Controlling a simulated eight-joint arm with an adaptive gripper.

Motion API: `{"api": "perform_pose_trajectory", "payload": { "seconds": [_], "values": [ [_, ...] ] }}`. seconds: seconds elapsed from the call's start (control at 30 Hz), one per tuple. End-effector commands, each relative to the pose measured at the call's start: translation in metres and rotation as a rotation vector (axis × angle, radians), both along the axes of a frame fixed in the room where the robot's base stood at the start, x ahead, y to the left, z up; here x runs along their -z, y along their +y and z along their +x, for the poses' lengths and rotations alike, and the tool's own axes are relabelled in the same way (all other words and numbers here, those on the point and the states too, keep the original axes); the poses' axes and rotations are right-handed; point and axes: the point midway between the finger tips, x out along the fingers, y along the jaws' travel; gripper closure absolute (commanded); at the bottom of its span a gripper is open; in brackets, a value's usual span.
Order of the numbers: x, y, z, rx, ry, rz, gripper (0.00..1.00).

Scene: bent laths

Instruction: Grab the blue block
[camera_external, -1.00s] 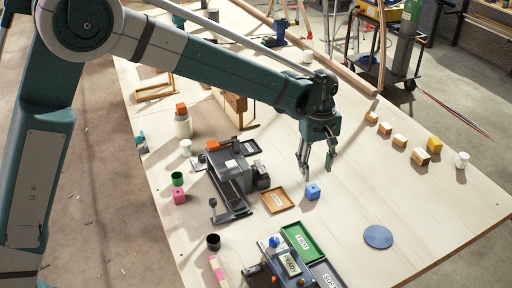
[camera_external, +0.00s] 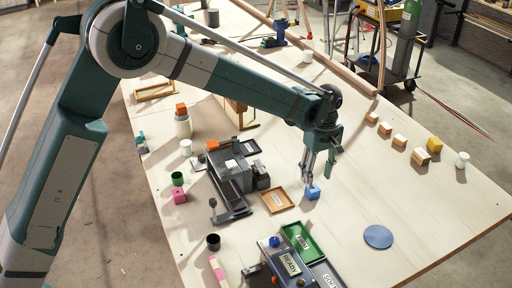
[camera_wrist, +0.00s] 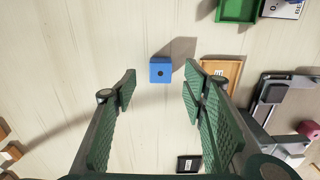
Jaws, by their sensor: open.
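The blue block (camera_external: 312,193) stands on the pale table just right of a small wooden tray.
The wooden tray (camera_external: 267,201) lies close to the block, on its left. A grey machine (camera_external: 232,170) stands further left. A green tray (camera_external: 314,252) and a blue disc (camera_external: 378,237) lie nearer the front. Several wooden blocks (camera_external: 399,141) stand at the right. The table right of the block is clear.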

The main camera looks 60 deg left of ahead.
Motion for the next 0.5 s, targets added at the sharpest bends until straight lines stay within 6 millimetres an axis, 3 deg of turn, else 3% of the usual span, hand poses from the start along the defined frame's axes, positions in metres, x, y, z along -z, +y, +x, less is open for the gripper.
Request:
{"api": "perform_pose_trajectory", "payload": {
  "seconds": [0.23,0.5],
  "values": [
    [0.019,0.0,0.0,0.0,0.0,0.0,0.57],
    [0.022,0.0,0.0,0.0,0.0,0.0,0.57]
  ]
}}
